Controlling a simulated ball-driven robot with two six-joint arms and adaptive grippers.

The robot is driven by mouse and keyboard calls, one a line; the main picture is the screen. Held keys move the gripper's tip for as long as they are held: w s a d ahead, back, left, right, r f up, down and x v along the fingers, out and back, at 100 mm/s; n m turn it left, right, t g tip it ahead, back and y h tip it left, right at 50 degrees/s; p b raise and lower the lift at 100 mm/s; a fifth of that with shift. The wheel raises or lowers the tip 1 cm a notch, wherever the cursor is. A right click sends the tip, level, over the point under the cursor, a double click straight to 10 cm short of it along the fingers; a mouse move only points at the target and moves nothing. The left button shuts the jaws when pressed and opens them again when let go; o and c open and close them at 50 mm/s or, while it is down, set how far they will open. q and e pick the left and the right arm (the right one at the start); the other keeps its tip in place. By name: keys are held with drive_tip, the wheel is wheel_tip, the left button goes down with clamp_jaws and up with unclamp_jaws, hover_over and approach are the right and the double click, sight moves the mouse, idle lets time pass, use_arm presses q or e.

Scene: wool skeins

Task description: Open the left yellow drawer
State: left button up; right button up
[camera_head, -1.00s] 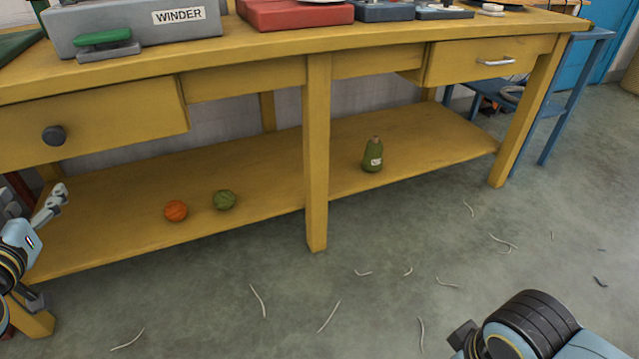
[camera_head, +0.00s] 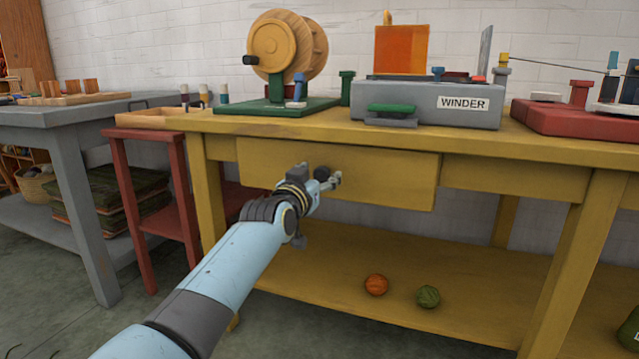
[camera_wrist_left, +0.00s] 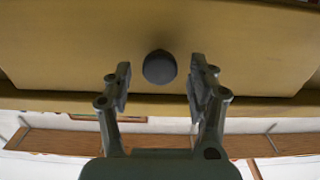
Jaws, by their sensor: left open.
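The left yellow drawer (camera_head: 395,181) is in the workbench and looks shut in the head view. Its round dark knob (camera_head: 321,173) shows just behind my left gripper (camera_head: 331,181). In the left wrist view the knob (camera_wrist_left: 159,67) sits between the two fingertips of my left gripper (camera_wrist_left: 160,82), with a gap on each side. The fingers are open and I see no contact. The drawer front (camera_wrist_left: 75,45) fills the upper part of that view. My right gripper is not in view.
On the bench top (camera_head: 345,128) stand a grey winder box (camera_head: 425,108) and a wooden wheel device (camera_head: 285,45). An orange ball (camera_head: 376,284) and a green ball (camera_head: 428,296) lie on the lower shelf (camera_head: 460,290). A red stand (camera_head: 150,190) is close on the left.

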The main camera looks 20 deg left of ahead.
use_arm(q)
drive_tip(key=shift+w, duration=0.1)
clamp_jaws()
idle(0.4)
